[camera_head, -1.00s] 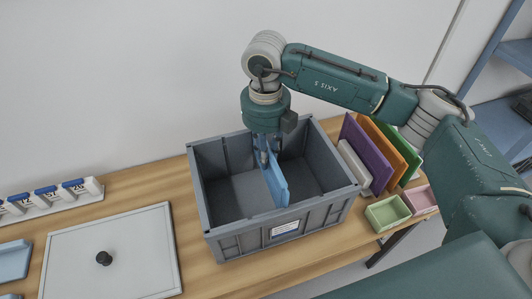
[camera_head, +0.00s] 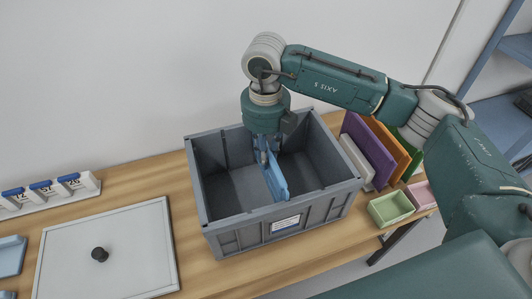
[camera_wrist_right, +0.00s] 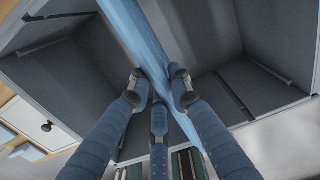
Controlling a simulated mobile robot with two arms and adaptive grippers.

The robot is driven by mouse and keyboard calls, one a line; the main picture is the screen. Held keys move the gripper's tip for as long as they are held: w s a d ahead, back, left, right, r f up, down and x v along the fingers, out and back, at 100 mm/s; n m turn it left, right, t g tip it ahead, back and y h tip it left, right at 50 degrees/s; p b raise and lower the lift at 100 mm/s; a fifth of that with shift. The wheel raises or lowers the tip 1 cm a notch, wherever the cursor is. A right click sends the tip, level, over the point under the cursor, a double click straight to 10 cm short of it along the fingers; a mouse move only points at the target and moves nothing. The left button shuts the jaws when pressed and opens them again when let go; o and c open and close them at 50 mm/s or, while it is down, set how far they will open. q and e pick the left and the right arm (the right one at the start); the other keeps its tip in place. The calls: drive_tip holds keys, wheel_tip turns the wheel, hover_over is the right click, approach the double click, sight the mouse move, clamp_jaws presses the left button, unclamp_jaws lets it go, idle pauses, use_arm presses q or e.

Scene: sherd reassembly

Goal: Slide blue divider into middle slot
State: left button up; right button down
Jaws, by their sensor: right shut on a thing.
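The blue divider (camera_head: 275,179) is upright inside the grey bin (camera_head: 225,222), near its middle, with its length running between the far and near walls. My right gripper (camera_head: 267,156) points down into the bin and is shut on the divider's upper part. In the right wrist view the divider (camera_wrist_right: 137,32) is pinched between the gripper's fingers (camera_wrist_right: 158,80). Rails show on the bin's inner walls, but I cannot tell whether the divider's edges sit in the middle slot. Its lower edge is hard to make out. My left gripper is not in view.
Purple (camera_head: 367,150), orange (camera_head: 395,148) and green (camera_head: 413,140) panels stand right of the bin. Small green (camera_head: 391,209) and pink (camera_head: 422,196) trays lie before them. A grey lid (camera_head: 105,225) with a black knob lies left. Wooden table (camera_head: 150,182) shows between lid and bin.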

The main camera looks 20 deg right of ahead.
drive_tip(key=shift+f+b, duration=2.25)
drive_tip(key=shift+f, duration=0.7)
drive_tip(key=c, duration=1.5)
unclamp_jaws()
drive_tip(key=shift+r, duration=0.15)
wheel_tip(320, 180, up, 12)
drive_tip(key=shift+f, duration=0.1)
